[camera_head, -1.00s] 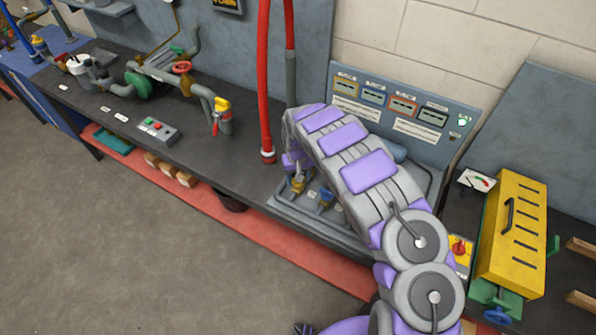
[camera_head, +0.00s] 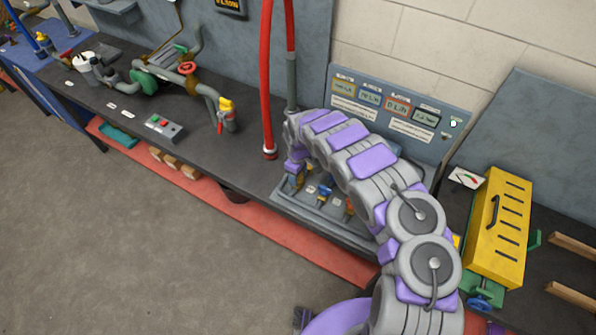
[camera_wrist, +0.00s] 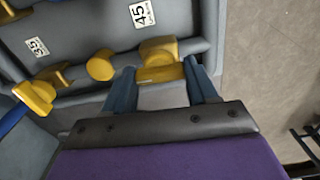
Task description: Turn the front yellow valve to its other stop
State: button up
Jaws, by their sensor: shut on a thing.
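In the wrist view a yellow valve handle (camera_wrist: 162,72) sits between the two blue-grey fingers of my gripper (camera_wrist: 162,88). The gripper is shut on it. The valve is on a grey panel tray beside a label reading 45. In the head view my gripper (camera_head: 294,178) reaches down to the left end of the tray (camera_head: 318,222), and my arm hides part of the tray. The handle's exact angle is hard to read.
Another yellow knob (camera_wrist: 100,66) and a yellow fitting with a blue handle (camera_wrist: 35,95) lie left of my gripper in the wrist view. A blue valve (camera_head: 325,192) stands right of it in the head view. A red hose (camera_head: 267,90) hangs close by on the left.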

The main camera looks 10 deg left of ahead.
jog(key=shift+w+n, duration=0.1)
jog(key=shift+n, duration=0.3)
jog(key=o, duration=1.1)
jog(key=shift+c, duration=0.2)
notch_tip(320, 180, up, 17)
jog(key=shift+p, duration=0.3)
jog(key=shift+r, duration=0.1)
